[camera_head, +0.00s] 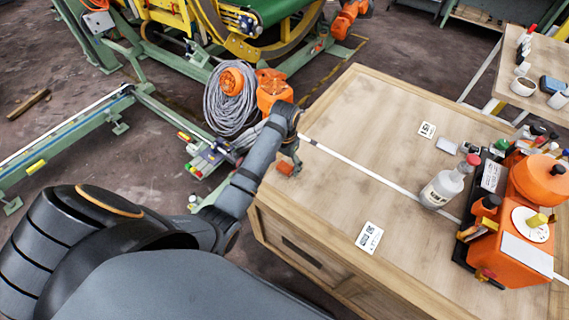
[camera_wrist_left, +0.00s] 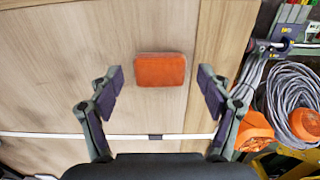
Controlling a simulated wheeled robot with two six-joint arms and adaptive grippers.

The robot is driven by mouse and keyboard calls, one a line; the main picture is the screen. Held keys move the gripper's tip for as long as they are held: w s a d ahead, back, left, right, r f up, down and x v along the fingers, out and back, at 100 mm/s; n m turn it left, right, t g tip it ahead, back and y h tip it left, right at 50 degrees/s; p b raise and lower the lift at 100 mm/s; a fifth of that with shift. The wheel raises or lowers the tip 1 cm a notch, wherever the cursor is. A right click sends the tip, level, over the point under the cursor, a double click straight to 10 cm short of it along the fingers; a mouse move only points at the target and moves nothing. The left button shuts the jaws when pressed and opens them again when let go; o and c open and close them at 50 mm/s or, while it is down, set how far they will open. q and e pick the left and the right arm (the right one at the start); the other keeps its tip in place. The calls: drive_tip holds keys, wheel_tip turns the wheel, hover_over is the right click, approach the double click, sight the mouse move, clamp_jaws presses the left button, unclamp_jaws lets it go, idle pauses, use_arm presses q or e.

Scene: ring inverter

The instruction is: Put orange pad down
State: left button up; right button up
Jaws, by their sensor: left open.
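The orange pad (camera_head: 286,169) lies on the wooden table (camera_head: 345,130) near its left edge in the head view. In the left wrist view the orange pad (camera_wrist_left: 160,70) is a flat rounded rectangle on the wood, centred between my left fingers and a little beyond their tips. My left gripper (camera_head: 293,157) is at the table's left edge, right beside the pad in the head view. In the left wrist view my left gripper (camera_wrist_left: 160,88) is open, with clear gaps between both fingers and the pad. My right gripper is in neither view.
A white strip (camera_head: 375,175) crosses the tabletop. Coiled grey cable (camera_head: 228,105) and orange parts are off the table's left side. The table's middle is mostly clear.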

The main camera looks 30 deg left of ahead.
sight(284, 167)
use_arm(q)
drive_tip(key=shift+f+b, duration=0.55)
drive_tip(key=shift+b, duration=0.2)
wheel_tip(284, 167, up, 5)
drive_tip(key=shift+s+r+p, duration=0.1)
drive_tip(key=shift+p, duration=0.5)
wheel_tip(284, 167, up, 6)
drive_tip(key=p, duration=0.6)
drive_tip(key=shift+s, duration=0.25)
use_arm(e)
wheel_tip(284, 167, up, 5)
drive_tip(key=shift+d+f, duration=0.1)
